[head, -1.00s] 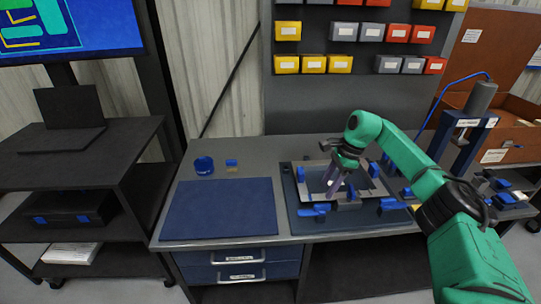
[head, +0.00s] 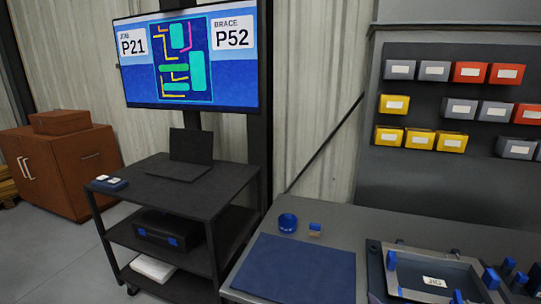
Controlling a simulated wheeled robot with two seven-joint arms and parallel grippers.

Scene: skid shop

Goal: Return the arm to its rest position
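Neither of my arms nor either gripper shows in the head view. The grey workbench (head: 411,227) fills the lower right, with a blue mat (head: 297,272) on it. To the right of the mat lies a fixture with a grey frame (head: 405,259), blue clamps and a white label (head: 435,282) inside. The picture's lower and right edges cut off part of the fixture. No arm shows over the visible part of it.
A black cart (head: 212,192) with a laptop (head: 190,146) stands left of the bench under a screen (head: 190,55). A blue ring-shaped holder (head: 287,222) sits behind the mat. Coloured bins (head: 394,104) hang on the wall panel. Open floor (head: 60,255) lies at left.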

